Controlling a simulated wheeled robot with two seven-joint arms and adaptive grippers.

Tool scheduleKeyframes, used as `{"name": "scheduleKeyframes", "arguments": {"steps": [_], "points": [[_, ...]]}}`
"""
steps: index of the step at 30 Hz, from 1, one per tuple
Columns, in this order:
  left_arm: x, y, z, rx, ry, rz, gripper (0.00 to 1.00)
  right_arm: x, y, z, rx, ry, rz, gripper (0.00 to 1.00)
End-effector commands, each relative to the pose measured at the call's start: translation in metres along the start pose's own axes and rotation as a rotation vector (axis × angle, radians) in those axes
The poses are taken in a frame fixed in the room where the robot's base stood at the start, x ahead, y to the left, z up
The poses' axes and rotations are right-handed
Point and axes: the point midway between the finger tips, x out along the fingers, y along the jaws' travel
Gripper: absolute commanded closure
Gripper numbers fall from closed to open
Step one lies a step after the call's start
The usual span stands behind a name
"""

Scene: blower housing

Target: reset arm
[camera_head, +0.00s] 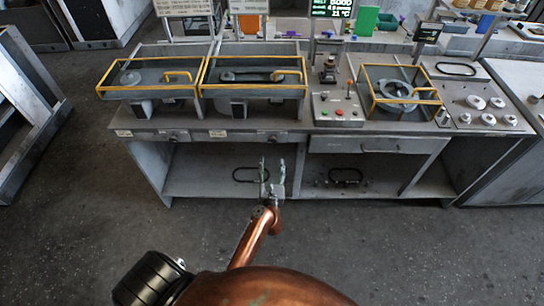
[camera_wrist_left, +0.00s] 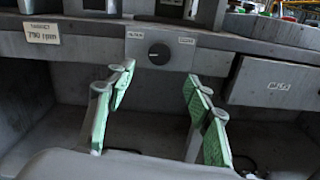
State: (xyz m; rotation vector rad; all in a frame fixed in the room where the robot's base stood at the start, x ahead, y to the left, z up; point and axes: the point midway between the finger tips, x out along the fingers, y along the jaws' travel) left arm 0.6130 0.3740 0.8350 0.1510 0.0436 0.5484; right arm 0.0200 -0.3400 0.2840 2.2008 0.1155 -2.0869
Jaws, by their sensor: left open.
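My left gripper (camera_head: 272,172) is in front of the grey workbench (camera_head: 225,126), at the height of its lower shelf opening in the head view. In the left wrist view its green-padded fingers (camera_wrist_left: 158,108) stand wide apart with nothing between them. A black rotary knob (camera_wrist_left: 159,54) on a small plate on the bench front shows beyond and above the fingers. My copper-coloured left arm (camera_head: 252,238) reaches up from the bottom of the head view. My right gripper is not in either view.
Yellow-framed housings (camera_head: 255,76) stand on the bench top, with another yellow-framed unit (camera_head: 402,92) at right. A control box with buttons (camera_head: 338,110) sits between them. Black belts (camera_head: 346,175) lie on the lower shelf. The floor (camera_head: 80,215) at left is clear.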

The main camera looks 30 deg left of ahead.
Motion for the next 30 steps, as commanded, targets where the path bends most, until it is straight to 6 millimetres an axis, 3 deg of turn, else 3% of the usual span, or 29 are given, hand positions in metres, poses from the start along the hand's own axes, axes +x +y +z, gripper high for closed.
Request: {"name": "scheduleKeyframes", "arguments": {"steps": [21,23,26,30], "points": [[-0.009,-0.001,-0.004,0.023,0.002,-0.005,0.52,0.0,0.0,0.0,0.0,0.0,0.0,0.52],[-0.011,-0.003,-0.018,0.089,0.006,-0.018,0.52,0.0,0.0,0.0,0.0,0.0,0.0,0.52],[-0.021,-0.012,-0.06,0.309,0.015,-0.073,0.52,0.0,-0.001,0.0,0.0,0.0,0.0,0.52],[-0.052,-0.028,-0.149,0.772,0.012,-0.232,0.52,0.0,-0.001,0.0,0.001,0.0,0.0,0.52]]}}
